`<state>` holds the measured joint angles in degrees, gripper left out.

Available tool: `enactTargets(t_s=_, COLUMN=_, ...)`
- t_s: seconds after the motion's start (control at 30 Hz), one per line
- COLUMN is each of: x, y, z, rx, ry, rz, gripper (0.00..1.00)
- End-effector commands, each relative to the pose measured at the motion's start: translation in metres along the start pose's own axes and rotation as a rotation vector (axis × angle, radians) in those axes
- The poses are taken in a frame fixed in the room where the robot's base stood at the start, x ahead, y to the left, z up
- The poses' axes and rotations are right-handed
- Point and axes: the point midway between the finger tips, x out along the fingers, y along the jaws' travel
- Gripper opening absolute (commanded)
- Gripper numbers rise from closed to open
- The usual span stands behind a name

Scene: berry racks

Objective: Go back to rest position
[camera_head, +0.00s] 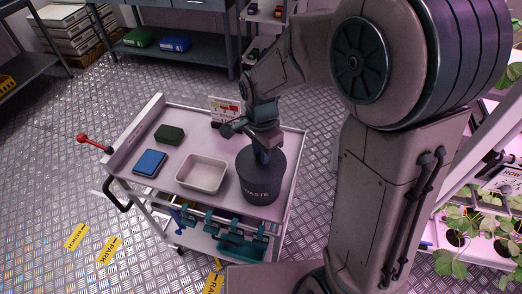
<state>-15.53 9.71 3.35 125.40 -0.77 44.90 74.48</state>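My arm rises at the right and reaches over a white cart (137,145). My gripper (262,150) points down at the dark waste bin (262,182) on the cart's right side. The gripper's end is over the bin's opening. Its fingertips are small and partly hidden, so I cannot tell whether they are open or shut, or whether they hold anything.
The cart also bears a white tray (202,174), a blue box (149,162), a dark green box (170,134) and a small sign (226,110). A plant rack (492,250) stands at the right. Shelves (170,58) stand at the back.

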Motion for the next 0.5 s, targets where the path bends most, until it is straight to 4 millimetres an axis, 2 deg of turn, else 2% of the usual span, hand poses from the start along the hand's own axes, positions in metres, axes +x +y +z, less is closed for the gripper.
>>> enactTargets(t_s=0.03, x=-0.0001, y=-0.0001, z=0.0000, rx=0.000, ry=0.000, rz=0.000, gripper=0.31)
enactTargets(t_s=0.1, x=-0.0001, y=0.0000, z=0.0000, rx=0.000, ry=0.000, rz=0.000, gripper=0.46)
enactTargets(t_s=0.27, x=0.0000, y=0.0000, z=0.0000, rx=0.000, ry=0.000, rz=0.000, gripper=0.46)
enactTargets(t_s=0.3, x=0.0001, y=0.0000, z=0.0000, rx=0.000, ry=0.000, rz=0.000, gripper=0.48)
enactTargets(t_s=0.37, x=0.0001, y=0.0000, z=0.0000, rx=0.000, ry=0.000, rz=0.000, gripper=0.65)
enactTargets(t_s=0.5, x=0.0001, y=0.0001, z=0.0000, rx=0.000, ry=0.000, rz=0.000, gripper=0.67)
